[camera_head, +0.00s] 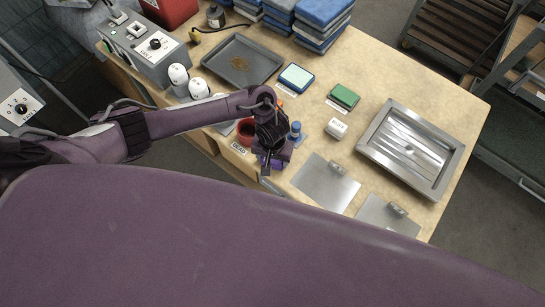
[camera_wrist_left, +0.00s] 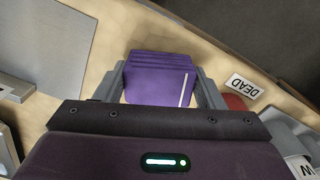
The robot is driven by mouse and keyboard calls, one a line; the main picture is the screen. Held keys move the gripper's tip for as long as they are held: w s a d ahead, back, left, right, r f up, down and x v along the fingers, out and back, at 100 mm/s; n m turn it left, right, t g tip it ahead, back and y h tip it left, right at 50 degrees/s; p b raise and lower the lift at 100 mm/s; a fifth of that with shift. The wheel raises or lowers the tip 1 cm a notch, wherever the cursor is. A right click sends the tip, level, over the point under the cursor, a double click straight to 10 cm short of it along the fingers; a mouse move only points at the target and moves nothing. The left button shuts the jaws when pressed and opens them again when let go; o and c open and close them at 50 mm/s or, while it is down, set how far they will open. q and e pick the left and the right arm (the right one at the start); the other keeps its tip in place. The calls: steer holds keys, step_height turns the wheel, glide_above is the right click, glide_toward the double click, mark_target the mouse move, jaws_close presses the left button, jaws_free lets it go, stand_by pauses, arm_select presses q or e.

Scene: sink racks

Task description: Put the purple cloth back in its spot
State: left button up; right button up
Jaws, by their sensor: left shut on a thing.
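The purple cloth (camera_wrist_left: 158,80) is a folded stack with a pale stripe near one edge. In the left wrist view it sits between the two fingers of my left gripper (camera_wrist_left: 163,88), which is shut on it. In the head view my left gripper (camera_head: 272,150) points down near the table's front edge, and a little of the purple cloth (camera_head: 270,163) shows under it. I cannot tell whether the cloth touches the table. My right gripper is not in view.
A red container (camera_head: 246,131) and a "DEAD" label (camera_head: 238,148) are just left of the gripper; a small blue-topped item (camera_head: 295,131) is just right. Metal plates (camera_head: 325,184), a ribbed sink tray (camera_head: 412,148) and a dark tray (camera_head: 242,60) occupy the table (camera_head: 395,85).

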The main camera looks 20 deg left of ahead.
arm_select(q)
steer(key=shift+f, duration=0.2)
steer(key=o, duration=1.2)
step_height(320, 180, up, 12)
steer(key=p, duration=0.5)
steer(key=shift+r, duration=0.25)
